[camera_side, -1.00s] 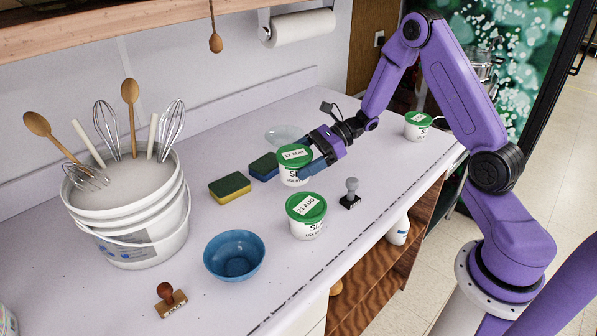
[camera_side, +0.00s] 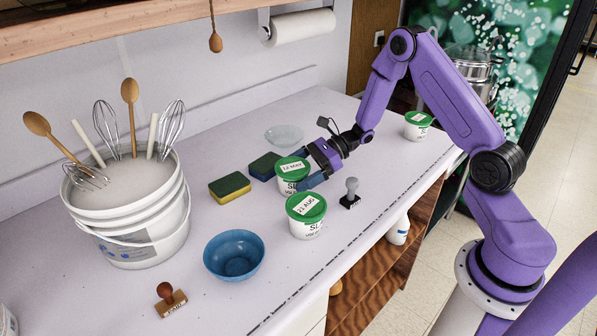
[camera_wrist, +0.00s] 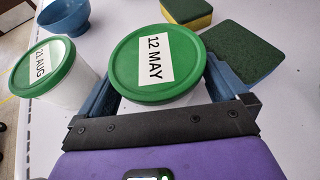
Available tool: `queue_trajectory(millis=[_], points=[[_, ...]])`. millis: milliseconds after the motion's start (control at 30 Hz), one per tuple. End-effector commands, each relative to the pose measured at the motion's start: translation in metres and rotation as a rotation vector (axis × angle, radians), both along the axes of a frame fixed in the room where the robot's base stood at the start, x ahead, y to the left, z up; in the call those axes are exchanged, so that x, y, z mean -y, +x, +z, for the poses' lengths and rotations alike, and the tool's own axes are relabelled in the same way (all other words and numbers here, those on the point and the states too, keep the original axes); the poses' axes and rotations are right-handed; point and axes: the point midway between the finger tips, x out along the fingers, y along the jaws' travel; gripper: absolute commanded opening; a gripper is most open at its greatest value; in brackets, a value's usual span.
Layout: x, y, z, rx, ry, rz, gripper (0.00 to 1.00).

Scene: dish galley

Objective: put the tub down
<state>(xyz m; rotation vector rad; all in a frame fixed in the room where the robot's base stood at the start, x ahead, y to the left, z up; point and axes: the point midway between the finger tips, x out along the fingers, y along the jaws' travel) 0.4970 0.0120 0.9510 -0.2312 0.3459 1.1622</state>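The tub with the green lid marked 12 MAY (camera_side: 288,186) is upright between the fingers of my gripper (camera_side: 308,168). In the wrist view its lid (camera_wrist: 150,75) is level between the two blue fingers, one on each side of its body. The gripper is shut on it. Its base is at or very near the counter; I cannot tell if it touches. A second green-lidded tub marked 21 AUG (camera_side: 306,228) stands just in front of it, and also shows at the left of the wrist view (camera_wrist: 66,88).
Two sponges, one green and yellow (camera_side: 230,188) and one blue with a dark top (camera_side: 264,167), lie left of the held tub. A grey-handled stamp (camera_side: 350,193) stands to the right. A blue bowl (camera_side: 234,256), a clear bowl (camera_side: 284,134) and a third tub (camera_side: 417,126) are farther off.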

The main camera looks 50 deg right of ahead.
Motion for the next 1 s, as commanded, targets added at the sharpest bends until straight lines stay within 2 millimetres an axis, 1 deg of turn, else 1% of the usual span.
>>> queue_trajectory(millis=[233,267,367,700,833,1000], points=[[0.0,0.0,0.004,0.001,0.0,0.0,1.0],[0.003,-0.001,0.005,0.001,0.0,-0.002,1.0],[0.014,-0.005,0.009,0.001,0.0,-0.004,1.0],[0.072,-0.028,0.035,0.002,-0.001,-0.005,1.0],[0.088,-0.036,0.042,0.002,-0.001,-0.003,1.0],[0.1,-0.041,0.048,0.0,0.0,-0.001,1.0]])
